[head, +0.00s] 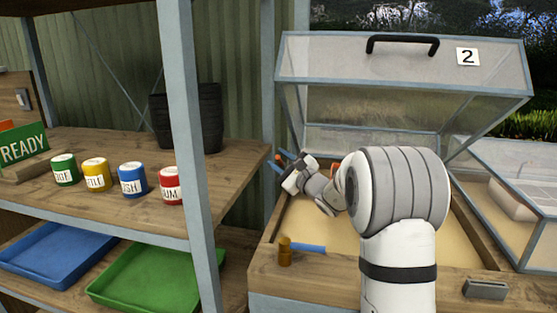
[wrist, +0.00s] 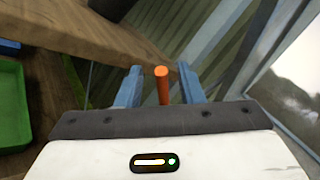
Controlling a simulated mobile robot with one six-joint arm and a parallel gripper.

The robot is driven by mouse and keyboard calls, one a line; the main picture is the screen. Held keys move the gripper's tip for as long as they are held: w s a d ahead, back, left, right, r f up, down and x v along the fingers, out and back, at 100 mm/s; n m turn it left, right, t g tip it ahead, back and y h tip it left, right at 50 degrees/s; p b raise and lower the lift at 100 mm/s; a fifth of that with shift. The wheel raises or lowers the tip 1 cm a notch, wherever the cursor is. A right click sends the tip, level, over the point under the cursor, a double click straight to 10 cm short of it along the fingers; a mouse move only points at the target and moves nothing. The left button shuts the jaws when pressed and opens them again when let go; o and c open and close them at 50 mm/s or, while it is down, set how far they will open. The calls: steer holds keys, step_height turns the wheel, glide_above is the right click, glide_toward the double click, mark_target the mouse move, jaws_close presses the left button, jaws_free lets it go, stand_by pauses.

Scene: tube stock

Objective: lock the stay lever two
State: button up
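Frame 2's clear lid (head: 400,65) is raised, with a black handle and a "2" label (head: 467,56). My gripper (head: 281,160) is at the left side of this frame, below the lid. In the wrist view my gripper (wrist: 160,88) has its two blue fingers apart. An upright orange rod (wrist: 162,87) shows between them, with a gap on each side; I cannot tell whether it is the stay lever. A blue bar (head: 309,248) with a brass-coloured post (head: 285,252) lies at the frame's front-left rim. My arm hides part of the box.
A wooden shelf (head: 110,146) with a grey upright stands at the left, carrying several labelled tins and a dark pot (head: 187,118). Blue and green trays (head: 160,277) lie on the lower shelf. A second, closed clear-lidded box (head: 510,175) stands at the right.

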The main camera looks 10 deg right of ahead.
steer(key=v, duration=0.6)
steer(key=shift+s+d, duration=0.15)
steer(key=shift+s, duration=0.15)
steer(key=s+a+r+n+g+p, duration=0.3)
steer(key=s+a+n+g+p, duration=0.35)
steer(key=s, duration=0.35)
steer(key=s+a+r+n+g+p, duration=0.3)
steer(key=s+a+n+g+p, duration=0.35)
steer(key=s, duration=0.45)
steer(key=s+d+r+n+g+h+p, duration=0.1)
steer(key=s+d+n+h+p, duration=0.3)
steer(key=s, duration=0.4)
steer(key=s+d+r+n+h+p, duration=0.4)
steer(key=s+d+n+h+p, duration=0.1)
steer(key=s, duration=0.4)
steer(key=shift+d+g+h+p, duration=0.45)
steer(key=shift+d+p, duration=0.3)
steer(key=shift+p, duration=0.35)
